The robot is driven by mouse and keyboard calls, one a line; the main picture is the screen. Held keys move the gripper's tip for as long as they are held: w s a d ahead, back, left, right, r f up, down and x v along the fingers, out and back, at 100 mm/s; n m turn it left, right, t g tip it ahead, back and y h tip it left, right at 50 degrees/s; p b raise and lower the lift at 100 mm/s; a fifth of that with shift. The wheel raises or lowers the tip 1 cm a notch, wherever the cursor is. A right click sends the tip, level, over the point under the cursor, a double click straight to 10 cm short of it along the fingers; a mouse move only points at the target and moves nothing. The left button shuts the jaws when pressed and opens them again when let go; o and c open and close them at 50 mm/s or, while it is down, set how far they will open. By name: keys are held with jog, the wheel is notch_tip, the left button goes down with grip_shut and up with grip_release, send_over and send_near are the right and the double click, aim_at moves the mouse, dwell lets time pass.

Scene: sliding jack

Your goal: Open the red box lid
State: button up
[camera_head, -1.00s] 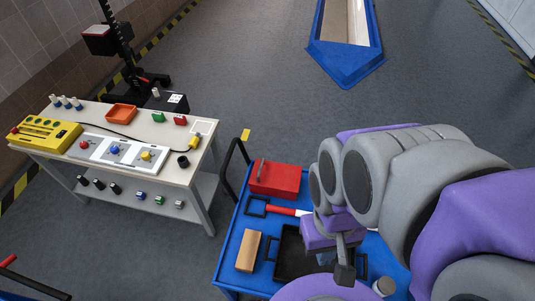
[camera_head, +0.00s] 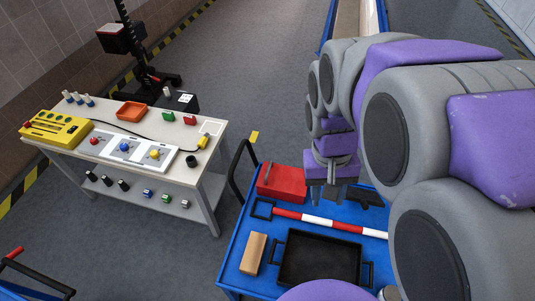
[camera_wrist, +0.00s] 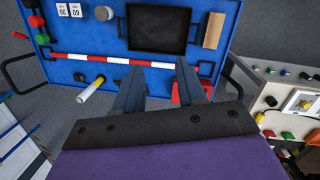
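The red box (camera_head: 280,183) sits at the far left corner of the blue cart (camera_head: 236,252), with a dark handle on its left part. Its lid looks shut. My gripper (camera_head: 331,193) hangs over the cart just right of the box, pointing down. In the wrist view my gripper (camera_wrist: 160,88) has its two dark fingers spread apart with nothing held between them. The red box (camera_wrist: 178,98) shows there beside and behind the right finger, which hides part of it. I cannot tell whether they touch.
The cart holds a red-and-white bar (camera_head: 318,221), a black tray (camera_head: 320,260), a wooden block (camera_head: 253,252) and a grey cylinder (camera_wrist: 104,13). A white table (camera_head: 104,147) with control panels stands to the left. Grey floor (camera_head: 240,75) lies open beyond.

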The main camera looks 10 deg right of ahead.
jog(key=w+f+m+h, duration=0.1)
jog(key=w, duration=1.4)
jog(key=m+t+b, duration=0.1)
jog(key=m+b, duration=0.1)
send_over(269, 167)
jog(key=w+a, duration=0.1)
jog(key=a, duration=0.3)
notch_tip(269, 167, down, 27)
jog(key=d+f+b, duration=0.1)
jog(key=f, duration=0.4)
jog(key=d+f, duration=0.1)
jog(key=f, duration=0.5)
jog(key=s+d+f+b, duration=0.1)
jog(key=f, duration=0.4)
jog(key=shift+d+f+b, duration=0.2)
jog(key=shift+d+b, duration=0.05)
jog(key=shift+b, duration=0.05)
jog(key=shift+c, duration=0.2)
grip_shut()
